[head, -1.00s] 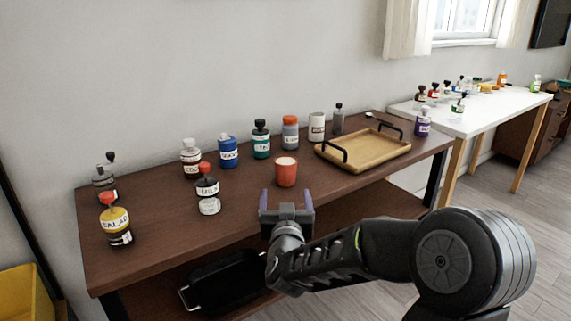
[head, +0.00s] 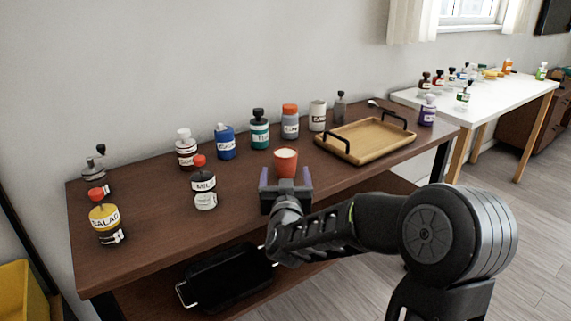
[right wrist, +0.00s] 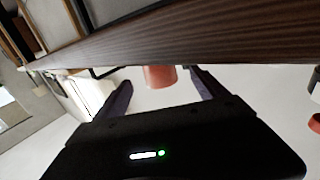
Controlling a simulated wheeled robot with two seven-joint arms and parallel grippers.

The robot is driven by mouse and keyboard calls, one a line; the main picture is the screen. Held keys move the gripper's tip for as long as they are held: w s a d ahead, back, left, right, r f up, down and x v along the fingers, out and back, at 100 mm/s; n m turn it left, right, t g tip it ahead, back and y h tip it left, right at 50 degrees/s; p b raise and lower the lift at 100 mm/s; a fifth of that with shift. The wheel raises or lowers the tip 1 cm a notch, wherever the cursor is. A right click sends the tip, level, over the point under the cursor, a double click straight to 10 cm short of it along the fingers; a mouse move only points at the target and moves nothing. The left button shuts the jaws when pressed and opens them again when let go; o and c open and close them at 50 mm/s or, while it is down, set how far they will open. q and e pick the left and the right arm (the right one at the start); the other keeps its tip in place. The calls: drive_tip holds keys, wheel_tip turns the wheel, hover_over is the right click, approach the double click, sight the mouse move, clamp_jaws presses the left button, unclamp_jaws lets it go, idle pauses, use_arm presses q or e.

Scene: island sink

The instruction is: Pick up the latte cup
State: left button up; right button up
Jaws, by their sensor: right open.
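The latte cup (head: 286,164) is an orange-red cup with a pale top, upright on the brown wooden table near its front middle. My right gripper (head: 286,180) is open, its two purple fingers pointing at the cup from the front edge side. In the head view the fingertips are just short of the cup, with the lower cup partly behind the gripper. In the right wrist view the cup (right wrist: 160,77) shows between and beyond the open fingers (right wrist: 160,88). Nothing is between the fingertips. My left gripper is not in view.
A wooden tray (head: 362,150) with black handles lies right of the cup. A milk bottle (head: 204,188) stands to the left, and a grey bottle with an orange cap (head: 290,124) behind. The brown tabletop (head: 150,215) is clear in front of the milk bottle.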

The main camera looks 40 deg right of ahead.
sight(286, 167)
drive_tip(key=x, duration=0.5)
drive_tip(key=shift+d+f, duration=0.1)
drive_tip(key=shift+f, duration=0.05)
drive_tip(key=shift+c, duration=0.2)
idle(0.4)
drive_tip(key=c, duration=1.7)
